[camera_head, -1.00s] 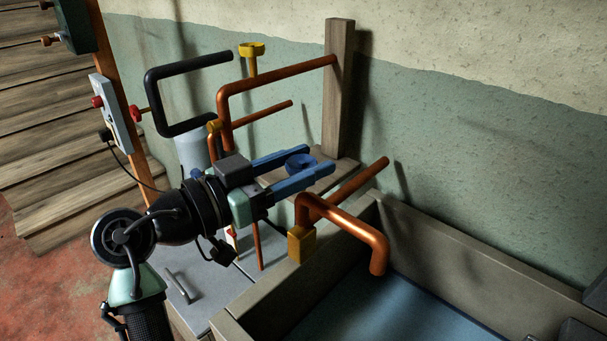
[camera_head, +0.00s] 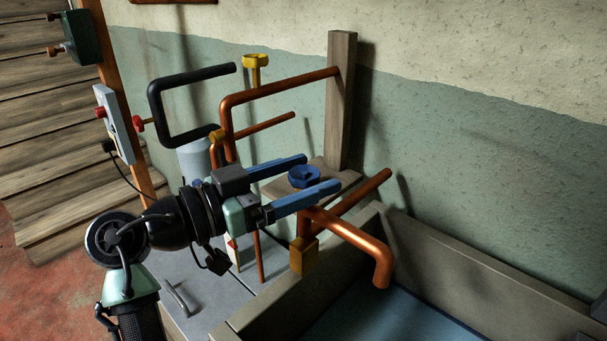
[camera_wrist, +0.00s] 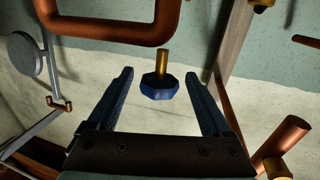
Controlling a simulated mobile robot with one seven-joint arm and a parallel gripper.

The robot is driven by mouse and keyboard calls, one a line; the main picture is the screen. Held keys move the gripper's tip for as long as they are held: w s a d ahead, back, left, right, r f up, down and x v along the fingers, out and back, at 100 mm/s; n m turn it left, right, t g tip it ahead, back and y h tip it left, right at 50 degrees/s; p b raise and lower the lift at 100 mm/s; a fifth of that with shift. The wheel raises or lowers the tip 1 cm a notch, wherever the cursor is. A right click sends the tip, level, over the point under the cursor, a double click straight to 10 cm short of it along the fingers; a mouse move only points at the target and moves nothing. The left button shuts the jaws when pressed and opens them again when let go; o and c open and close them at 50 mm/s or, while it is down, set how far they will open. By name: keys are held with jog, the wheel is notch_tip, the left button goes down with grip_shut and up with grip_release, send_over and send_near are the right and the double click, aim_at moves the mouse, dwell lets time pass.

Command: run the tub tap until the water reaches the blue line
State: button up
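The blue knob (camera_head: 304,177) is behind the copper spout; in the wrist view the knob (camera_wrist: 160,88) has several flat sides and a brass stem. My gripper (camera_head: 321,172) is open and empty, its blue fingers on either side of the knob in the head view. In the wrist view my gripper (camera_wrist: 160,76) shows the knob between the fingertips, with gaps on both sides; contact is not seen. The copper spout (camera_head: 370,246) bends down over the grey tub (camera_head: 450,260). A blue surface (camera_head: 385,318) shows inside the tub, with a dark edge; I cannot make out a separate blue line or flowing water.
Copper pipes (camera_head: 275,92) with a yellow handle (camera_head: 256,60) stand behind my gripper, beside a black bent pipe (camera_head: 156,105) and a wooden post (camera_head: 341,100). A yellow block (camera_head: 304,257) sits below the fingers. A switch box (camera_head: 114,124) is at left.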

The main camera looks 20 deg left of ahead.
jog(key=v, duration=1.3)
jog(key=shift+w+d+r, duration=0.1)
dwell(1.3)
jog(key=n+t+y+p, duration=0.3)
jog(key=n+y+p, duration=0.3)
jog(key=p, duration=1.3)
send_near(313, 167)
jog(key=shift+m+y, duration=0.4)
jog(key=shift+y, duration=0.5)
jog(key=w+p, duration=0.1)
jog(key=w, duration=0.2)
jog(key=w+d+p, duration=0.1)
jog(key=w, duration=0.3)
jog(key=w+d+p, duration=0.1)
jog(key=w, duration=0.3)
jog(key=shift+p, duration=0.3)
jog(key=shift+c, duration=0.3)
